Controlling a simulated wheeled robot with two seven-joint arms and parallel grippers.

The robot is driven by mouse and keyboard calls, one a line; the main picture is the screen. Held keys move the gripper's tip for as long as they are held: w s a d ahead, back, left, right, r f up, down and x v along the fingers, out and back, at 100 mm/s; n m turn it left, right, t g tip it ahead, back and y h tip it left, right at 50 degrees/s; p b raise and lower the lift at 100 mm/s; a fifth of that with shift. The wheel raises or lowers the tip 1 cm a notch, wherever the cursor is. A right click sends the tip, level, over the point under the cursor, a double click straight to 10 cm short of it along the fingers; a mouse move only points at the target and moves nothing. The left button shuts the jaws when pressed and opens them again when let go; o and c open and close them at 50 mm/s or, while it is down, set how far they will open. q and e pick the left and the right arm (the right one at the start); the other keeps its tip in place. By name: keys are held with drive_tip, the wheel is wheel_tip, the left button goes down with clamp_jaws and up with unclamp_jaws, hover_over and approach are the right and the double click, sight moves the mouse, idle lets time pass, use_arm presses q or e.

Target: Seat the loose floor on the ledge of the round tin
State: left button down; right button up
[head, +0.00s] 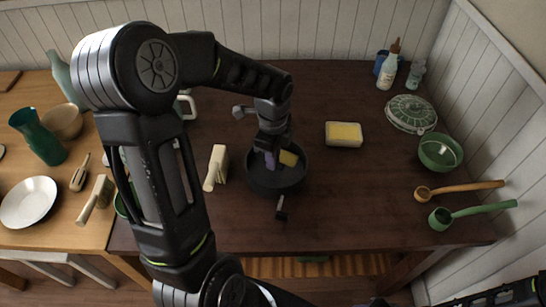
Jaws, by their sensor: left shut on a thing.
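A dark round vessel (254,182), which looks like the round tin, stands on the dark brown table with a short dark piece (281,208) sticking out toward me. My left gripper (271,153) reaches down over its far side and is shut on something. A small yellow patch (289,158) and a purple patch show beside the fingers. I cannot tell what either belongs to. The loose floor does not stand out from the dark inside, so I cannot tell how it lies. The gripper hides part of the inside. Only part of my right arm shows at the bottom right.
A yellow and white sponge (344,134) lies to the right. A patterned round dish (411,113), a green bowl (440,152) and two ladles (460,190) stand farther right. A cream block-like thing with a handle (217,166) is close on the left.

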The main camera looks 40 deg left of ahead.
use_arm(q)
drive_tip(key=shift+f+b, duration=0.8)
drive_tip(key=shift+f, duration=0.4)
drive_tip(key=c, duration=1.8)
unclamp_jaws()
drive_tip(key=shift+r, duration=0.1)
drive_tip(key=shift+r+p, duration=1.45)
drive_tip(key=o, duration=0.5)
